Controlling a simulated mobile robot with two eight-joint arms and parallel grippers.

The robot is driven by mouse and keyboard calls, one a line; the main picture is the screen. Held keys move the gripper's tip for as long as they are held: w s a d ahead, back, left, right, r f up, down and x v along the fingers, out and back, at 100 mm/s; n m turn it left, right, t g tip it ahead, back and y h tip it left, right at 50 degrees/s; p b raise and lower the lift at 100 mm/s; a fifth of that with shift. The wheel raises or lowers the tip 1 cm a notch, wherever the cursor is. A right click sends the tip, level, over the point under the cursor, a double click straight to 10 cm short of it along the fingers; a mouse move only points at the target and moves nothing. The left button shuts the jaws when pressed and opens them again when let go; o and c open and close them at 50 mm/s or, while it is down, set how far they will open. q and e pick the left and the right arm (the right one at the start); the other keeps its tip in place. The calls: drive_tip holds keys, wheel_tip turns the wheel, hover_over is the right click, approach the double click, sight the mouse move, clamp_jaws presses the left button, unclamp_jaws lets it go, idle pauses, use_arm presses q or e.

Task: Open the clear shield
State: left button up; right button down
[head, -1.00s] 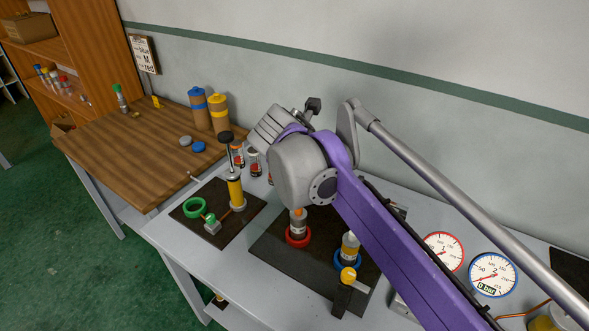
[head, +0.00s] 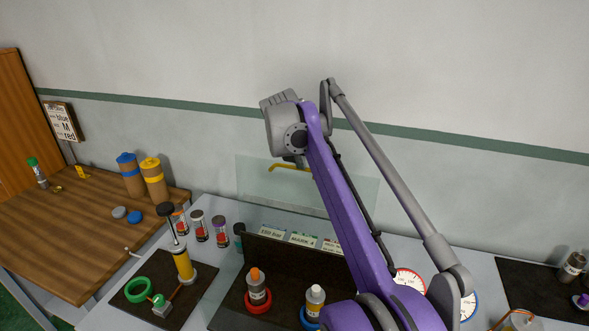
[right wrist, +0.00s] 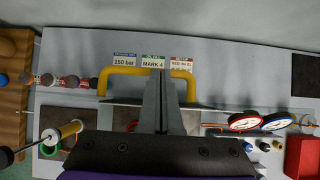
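The clear shield (head: 258,190) is a see-through panel, raised and tilted up above the back of the bench in the head view. Its yellow handle (head: 283,166) runs along its upper part, and it also shows in the right wrist view (right wrist: 120,71). My right gripper (right wrist: 161,76) is at the middle of the handle, its grey fingers close together with the bar between their tips. In the head view my right wrist hides the fingers and part of the handle. The left gripper is out of view.
A dark station with an orange-topped cylinder in a red ring (head: 257,303) and one in a blue ring stands below the shield. A hand pump (head: 183,263), several small jars and label cards (head: 303,240) are nearby. Gauges (right wrist: 243,121) stand to the right.

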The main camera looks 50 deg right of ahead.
drive_tip(key=shift+w+d+f+y, duration=0.1)
drive_tip(key=shift+w+d+y, duration=0.1)
drive_tip(key=shift+d, duration=0.25)
drive_tip(key=shift+w+d+f+y, duration=0.1)
drive_tip(key=shift+w+d, duration=0.05)
drive_tip(key=shift+d, duration=0.25)
drive_tip(key=v, duration=1)
drive_tip(key=shift+a+r, duration=0.15)
drive_tip(key=shift+r, duration=0.25)
drive_tip(key=a+f+m+t+y, duration=0.2)
drive_tip(key=a+f+m, duration=0.95)
drive_tip(key=a, duration=0.65)
drive_tip(key=s+a+f+m+y, duration=0.1)
drive_tip(key=s+a+f+m, duration=0.2)
drive_tip(key=a+f, duration=0.2)
drive_tip(key=s+a+f+m+t+y, duration=0.1)
drive_tip(key=s+a+f+m, duration=0.3)
drive_tip(key=f, duration=0.5)
drive_tip(key=s+a+f+m+y, duration=0.1)
drive_tip(key=s+a+f+m, duration=0.3)
drive_tip(key=a+f, duration=0.3)
drive_tip(key=shift+f+t+y, duration=0.3)
drive_tip(key=shift+f+t, duration=0.1)
drive_tip(key=shift+f, duration=0.1)
